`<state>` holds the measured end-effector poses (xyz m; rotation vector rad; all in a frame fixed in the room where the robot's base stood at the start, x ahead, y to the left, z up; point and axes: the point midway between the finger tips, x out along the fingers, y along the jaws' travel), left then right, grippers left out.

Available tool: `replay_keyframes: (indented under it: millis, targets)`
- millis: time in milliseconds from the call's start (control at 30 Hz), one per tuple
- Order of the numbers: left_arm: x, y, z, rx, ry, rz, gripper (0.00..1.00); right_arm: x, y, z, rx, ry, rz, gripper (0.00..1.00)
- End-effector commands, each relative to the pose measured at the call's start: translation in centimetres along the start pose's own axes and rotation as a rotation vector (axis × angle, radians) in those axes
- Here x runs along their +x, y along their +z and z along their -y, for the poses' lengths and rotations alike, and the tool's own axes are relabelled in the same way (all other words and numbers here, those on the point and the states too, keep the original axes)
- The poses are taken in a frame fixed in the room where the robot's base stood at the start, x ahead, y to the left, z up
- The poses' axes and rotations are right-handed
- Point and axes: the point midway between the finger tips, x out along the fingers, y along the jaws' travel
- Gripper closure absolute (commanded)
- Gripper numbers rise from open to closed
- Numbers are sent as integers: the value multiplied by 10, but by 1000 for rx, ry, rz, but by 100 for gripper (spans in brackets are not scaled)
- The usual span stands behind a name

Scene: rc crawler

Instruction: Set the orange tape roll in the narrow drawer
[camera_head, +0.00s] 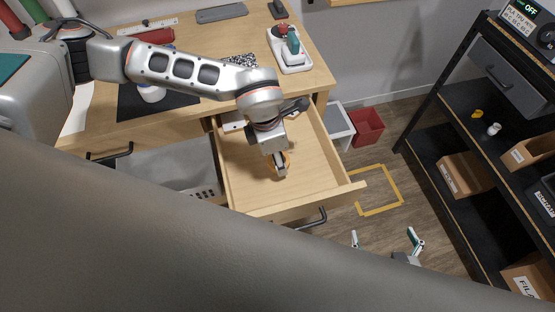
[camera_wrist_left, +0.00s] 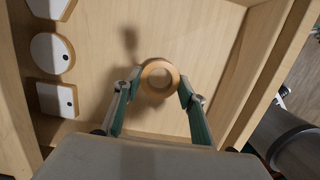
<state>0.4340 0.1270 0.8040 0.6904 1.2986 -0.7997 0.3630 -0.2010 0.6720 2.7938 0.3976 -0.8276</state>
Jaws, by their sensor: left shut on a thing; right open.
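The orange tape roll (camera_wrist_left: 146,82) is between the fingertips of my left gripper (camera_wrist_left: 160,90) in the left wrist view, with the drawer floor behind it. In the head view my left gripper (camera_head: 279,170) reaches down into the pulled-out wooden drawer (camera_head: 320,165). There the tape roll (camera_head: 287,160) is mostly hidden by the gripper. I cannot tell whether the roll touches the drawer floor. My right gripper (camera_head: 386,241) is open and empty, above the floor beyond the drawer front.
White tags (camera_wrist_left: 50,53) lie along one side of the drawer. Another open drawer with a grey inside (camera_head: 165,170) is to its left. A red bin (camera_head: 367,127) stands behind at right, a dark shelf (camera_head: 475,110) farther right. Most of the drawer floor is bare.

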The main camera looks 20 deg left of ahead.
Motion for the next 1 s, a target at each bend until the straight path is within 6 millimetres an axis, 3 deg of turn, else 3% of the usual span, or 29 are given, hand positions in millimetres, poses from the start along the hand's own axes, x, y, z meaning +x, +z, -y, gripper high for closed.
replay_keyframes:
  millis: [133, 533, 567, 600, 1000]
  targets:
    - [20, -3, 1, 0, -1, -2, 74, 0, 0, 0, -1, 0, 1, 0]
    - [26, -4, 0, 0, -1, 0, 74, 2, 4, 0, -1, 0, 3, 0]
    - [26, -4, 0, 0, 0, 0, 54, 1, 4, 0, -1, 0, 3, 0]
    - [25, -4, 0, 0, 0, 0, 44, 1, 4, 0, -1, 0, 4, 0]
    - [22, -3, 0, 0, 0, 0, 43, 0, 1, -1, -2, 0, 3, 0]
